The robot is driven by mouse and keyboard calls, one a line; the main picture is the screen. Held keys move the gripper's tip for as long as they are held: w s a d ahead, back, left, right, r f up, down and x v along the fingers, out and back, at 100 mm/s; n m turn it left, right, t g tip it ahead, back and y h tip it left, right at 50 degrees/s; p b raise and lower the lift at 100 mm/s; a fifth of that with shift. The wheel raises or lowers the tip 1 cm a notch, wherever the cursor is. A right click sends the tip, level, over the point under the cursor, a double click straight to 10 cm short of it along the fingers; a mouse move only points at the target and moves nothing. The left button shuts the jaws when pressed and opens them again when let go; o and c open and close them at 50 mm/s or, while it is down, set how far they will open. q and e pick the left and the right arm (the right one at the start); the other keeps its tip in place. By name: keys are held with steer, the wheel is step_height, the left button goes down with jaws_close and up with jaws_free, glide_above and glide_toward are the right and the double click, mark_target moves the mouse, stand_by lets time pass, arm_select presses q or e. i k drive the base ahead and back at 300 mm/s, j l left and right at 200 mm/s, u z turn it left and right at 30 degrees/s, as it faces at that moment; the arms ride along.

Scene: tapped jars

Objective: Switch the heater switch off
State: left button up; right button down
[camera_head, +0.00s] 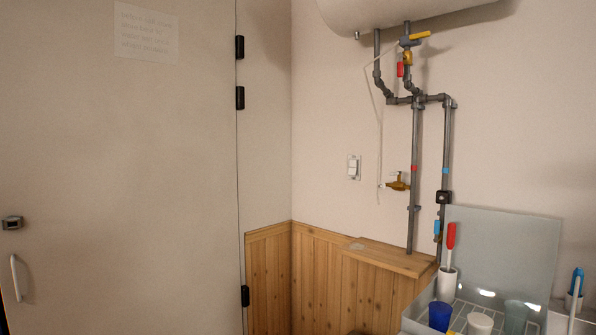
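A white wall switch (354,167) with two small rockers, one above the other, is on the pale wall to the left of the pipes. It looks like the heater switch, but its on or off position is too small to tell. A white water heater tank (400,10) is cut off by the top edge of the view. Neither of my grippers is in view.
Grey pipes (416,150) with valves run down the wall right of the switch. A wooden ledge (390,257) tops the panelling below. A rack with cups (440,315) and brushes stands lower right. A large pale door (120,170) fills the left.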

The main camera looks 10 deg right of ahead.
mark_target(353, 163)
steer(key=i+j+u, duration=0.1)
steer(key=i+u, duration=0.75)
steer(key=i, duration=0.15)
steer(key=i+z, duration=0.3)
steer(key=i, duration=0.25)
steer(key=i+j+z, duration=0.15)
steer(key=i+z, duration=0.2)
steer(key=i, duration=0.15)
steer(key=i+l+z, duration=0.1)
steer(key=i+z, duration=0.15)
steer(key=z, duration=0.15)
steer(key=i+z, duration=0.5)
steer(key=z, duration=0.25)
steer(key=i+j+z, duration=0.1)
steer(key=i+z, duration=0.35)
steer(key=i+j, duration=0.05)
